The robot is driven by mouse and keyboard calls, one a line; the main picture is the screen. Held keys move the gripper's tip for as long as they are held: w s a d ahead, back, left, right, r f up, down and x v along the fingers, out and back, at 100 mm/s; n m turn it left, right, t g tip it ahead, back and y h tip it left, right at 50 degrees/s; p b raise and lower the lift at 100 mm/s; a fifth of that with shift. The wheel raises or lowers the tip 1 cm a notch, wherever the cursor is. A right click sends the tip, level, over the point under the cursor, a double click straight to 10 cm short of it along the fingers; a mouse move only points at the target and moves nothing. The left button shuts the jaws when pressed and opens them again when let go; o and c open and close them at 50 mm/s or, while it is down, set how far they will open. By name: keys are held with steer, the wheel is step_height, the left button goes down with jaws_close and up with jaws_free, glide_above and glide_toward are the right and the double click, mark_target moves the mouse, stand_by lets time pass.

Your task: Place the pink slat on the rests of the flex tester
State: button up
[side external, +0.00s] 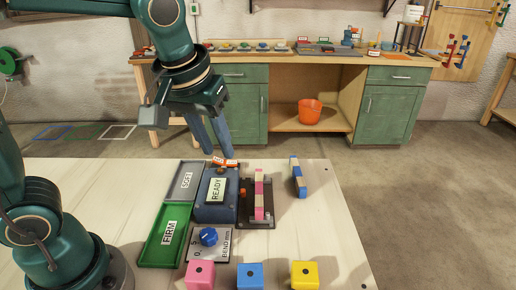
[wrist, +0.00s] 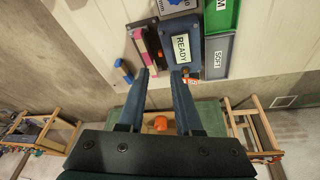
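The pink slat (side external: 259,196), banded pink and cream, lies lengthwise over the dark plate of the flex tester (side external: 248,222). It also shows in the wrist view (wrist: 145,48) over that plate. I cannot tell whether both its ends sit on the rests. The tester's blue box (side external: 216,208) with a READY display stands just left of the slat. My gripper (side external: 221,152) is in the air above the far end of the blue box, fingers pointing down. In the wrist view its two fingers (wrist: 163,73) are apart with nothing between them.
A blue and cream slat (side external: 298,177) lies to the right. A grey SOFT tray (side external: 186,181) and green FIRM tray (side external: 165,236) are at left. Pink (side external: 200,275), blue (side external: 250,275) and yellow (side external: 305,274) blocks line the front. The table right of the tester is mostly clear.

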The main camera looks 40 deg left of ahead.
steer(key=s+f+m+t, duration=0.1)
steer(key=s+m, duration=0.1)
steer(key=s, duration=0.3)
steer(key=s+f+m+t+h, duration=0.1)
steer(key=s+m, duration=0.2)
steer(key=s, duration=0.2)
steer(key=shift+a+f, duration=0.25)
steer(key=shift+a, duration=0.05)
